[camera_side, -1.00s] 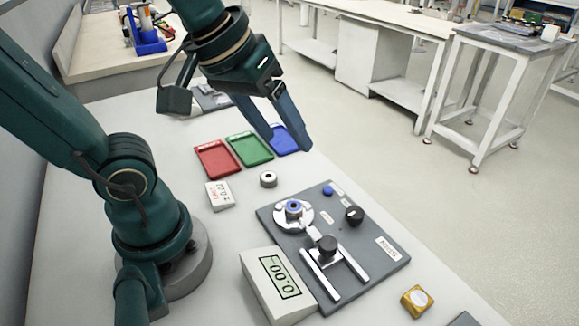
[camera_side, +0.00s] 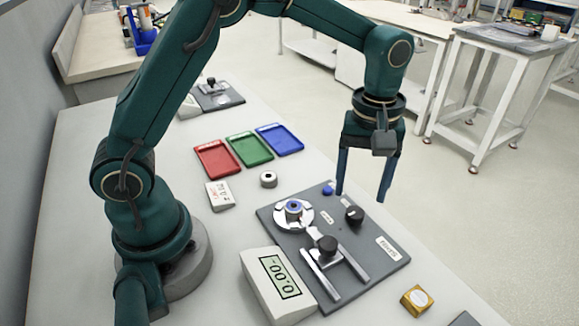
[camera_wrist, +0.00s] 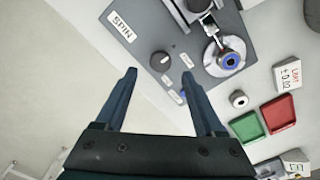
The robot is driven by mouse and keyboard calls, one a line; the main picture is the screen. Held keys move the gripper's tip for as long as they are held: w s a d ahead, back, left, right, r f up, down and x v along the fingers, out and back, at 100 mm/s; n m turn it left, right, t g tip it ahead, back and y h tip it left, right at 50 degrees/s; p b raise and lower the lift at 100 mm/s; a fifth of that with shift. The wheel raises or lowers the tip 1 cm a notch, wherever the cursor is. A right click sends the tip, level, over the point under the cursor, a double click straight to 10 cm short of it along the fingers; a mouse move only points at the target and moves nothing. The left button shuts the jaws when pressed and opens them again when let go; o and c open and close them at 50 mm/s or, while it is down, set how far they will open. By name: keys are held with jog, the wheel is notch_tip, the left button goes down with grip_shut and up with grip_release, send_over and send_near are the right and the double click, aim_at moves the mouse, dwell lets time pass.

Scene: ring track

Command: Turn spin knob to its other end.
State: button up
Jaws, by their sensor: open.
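A round black knob (camera_side: 354,215) stands on the grey plate (camera_side: 373,270). My gripper (camera_side: 361,196) points down above the plate's back right part, with the fingers apart and empty. In the wrist view my gripper (camera_wrist: 158,73) has the knob between and slightly beyond its fingertips, without visible contact.
Red, green and blue trays (camera_side: 279,139) lie behind.

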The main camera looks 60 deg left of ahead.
aim_at(356, 212)
jog(key=shift+f, duration=2.5)
grip_shut()
